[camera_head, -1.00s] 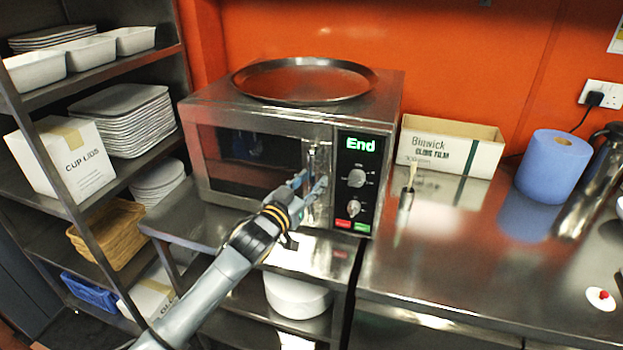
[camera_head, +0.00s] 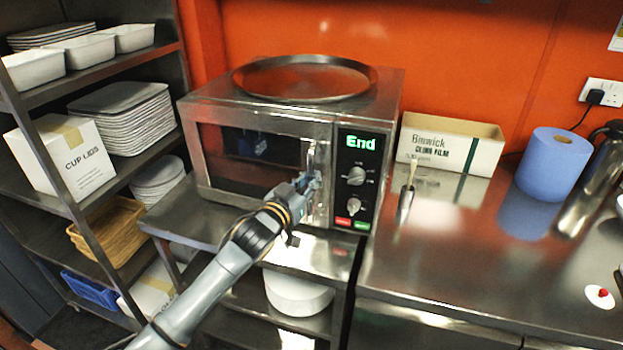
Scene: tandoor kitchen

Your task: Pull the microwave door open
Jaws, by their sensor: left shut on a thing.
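The microwave (camera_head: 360,110) is a steel box on a steel counter, with a dark-windowed door (camera_head: 235,155) and a control panel reading "End" at its right. The door looks closed. Its upright metal handle (camera_head: 311,158) is at the door's right edge. My left gripper (camera_head: 308,184) is at the handle's middle, shut on it. The fingers hide the part of the handle that they grip. My right gripper is not in view.
A round steel tray (camera_head: 305,97) lies on top of the microwave. A shelf rack (camera_head: 50,165) with plates and boxes stands at the left.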

